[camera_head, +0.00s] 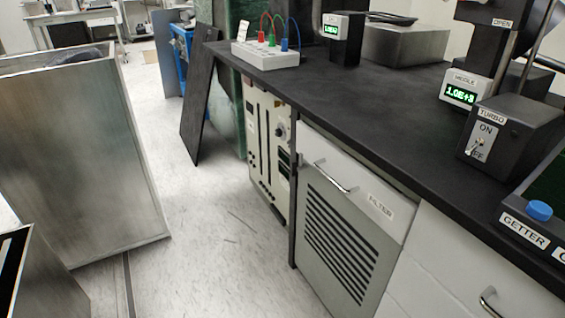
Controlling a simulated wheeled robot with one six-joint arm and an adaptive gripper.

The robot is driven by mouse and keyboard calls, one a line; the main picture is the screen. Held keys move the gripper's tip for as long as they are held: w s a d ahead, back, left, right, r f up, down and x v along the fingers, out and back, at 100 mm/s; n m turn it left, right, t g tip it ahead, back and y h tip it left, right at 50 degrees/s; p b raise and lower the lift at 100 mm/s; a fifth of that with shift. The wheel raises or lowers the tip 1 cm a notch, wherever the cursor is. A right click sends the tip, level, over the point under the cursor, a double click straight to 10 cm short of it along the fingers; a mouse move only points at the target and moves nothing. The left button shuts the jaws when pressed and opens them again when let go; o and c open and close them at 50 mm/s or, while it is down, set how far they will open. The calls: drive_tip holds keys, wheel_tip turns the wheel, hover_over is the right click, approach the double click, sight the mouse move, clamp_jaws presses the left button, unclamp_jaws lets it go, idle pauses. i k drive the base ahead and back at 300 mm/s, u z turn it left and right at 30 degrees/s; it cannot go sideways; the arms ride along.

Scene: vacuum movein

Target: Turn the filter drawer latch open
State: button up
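The filter drawer (359,199) is a white front under the black countertop, with a "FILTER" label on its right part. A curved metal handle (335,178) is mounted on its left-middle part. The drawer front looks flush with the cabinet. A small dark piece (300,159) shows at the drawer's left edge; I cannot tell whether it is the latch, or how the latch is turned. A slatted grey vent panel (338,240) is below the drawer. My gripper is not in view.
A large metal bin (85,160) stands left. Speckled floor (215,225) is clear between bin and cabinet.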

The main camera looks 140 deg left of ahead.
sight(295, 167)
drive_tip(key=u, duration=4.6)
drive_tip(key=i, duration=0.3)
drive_tip(key=u, duration=0.25)
